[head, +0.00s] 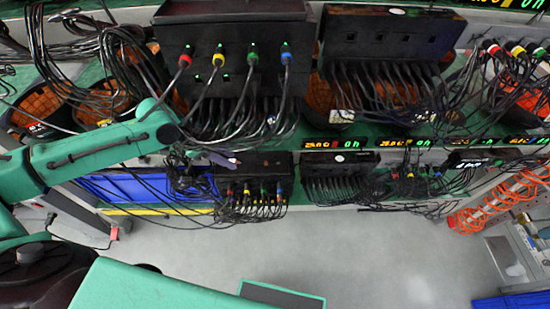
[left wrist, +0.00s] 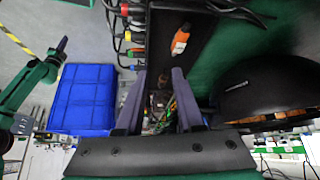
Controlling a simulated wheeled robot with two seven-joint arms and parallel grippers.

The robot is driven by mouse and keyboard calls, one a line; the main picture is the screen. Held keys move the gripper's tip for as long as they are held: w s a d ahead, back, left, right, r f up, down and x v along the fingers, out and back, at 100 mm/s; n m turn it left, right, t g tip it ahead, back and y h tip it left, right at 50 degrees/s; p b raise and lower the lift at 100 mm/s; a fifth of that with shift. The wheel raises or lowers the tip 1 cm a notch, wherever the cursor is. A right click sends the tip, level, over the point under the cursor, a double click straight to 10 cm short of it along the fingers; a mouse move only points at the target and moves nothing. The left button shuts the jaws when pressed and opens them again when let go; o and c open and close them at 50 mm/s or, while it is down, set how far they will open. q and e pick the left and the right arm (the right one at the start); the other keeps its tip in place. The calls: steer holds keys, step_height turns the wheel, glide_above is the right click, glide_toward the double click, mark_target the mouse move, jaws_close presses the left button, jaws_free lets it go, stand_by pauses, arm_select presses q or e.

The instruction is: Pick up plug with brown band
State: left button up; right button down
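My left gripper (head: 222,158) is in front of the lower shelf's units in the head view. In the left wrist view, my left gripper (left wrist: 157,98) has its two fingers apart. A small brownish shape (left wrist: 160,84) shows beyond and between the fingertips; I cannot tell whether it is a plug with a brown band. No brown band can be made out in the head view. In the left wrist view, a green arm with a dark tip (left wrist: 60,46) shows at the left, probably my right arm; its fingers are too small to read.
A black unit (head: 235,25) has red (head: 184,60), yellow (head: 217,59), green (head: 252,57) and blue (head: 286,57) plugs. A lower unit (head: 262,163) also has coloured plugs. Loose cables hang around my left arm. A blue bin (left wrist: 82,100) stands nearby.

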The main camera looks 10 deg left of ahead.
arm_select(q)
steer(key=p, duration=0.1)
glide_toward(269, 162)
steer(key=x, duration=0.2)
steer(key=shift+w+d+f, duration=0.1)
steer(key=shift+d+f, duration=0.2)
steer(key=x, duration=0.4)
steer(key=shift+f+p, duration=0.15)
steer(key=shift+p, duration=0.2)
steer(key=shift+w+d+f, duration=0.15)
steer(key=shift+d+f, duration=0.1)
steer(key=shift+f, duration=0.15)
jaws_close()
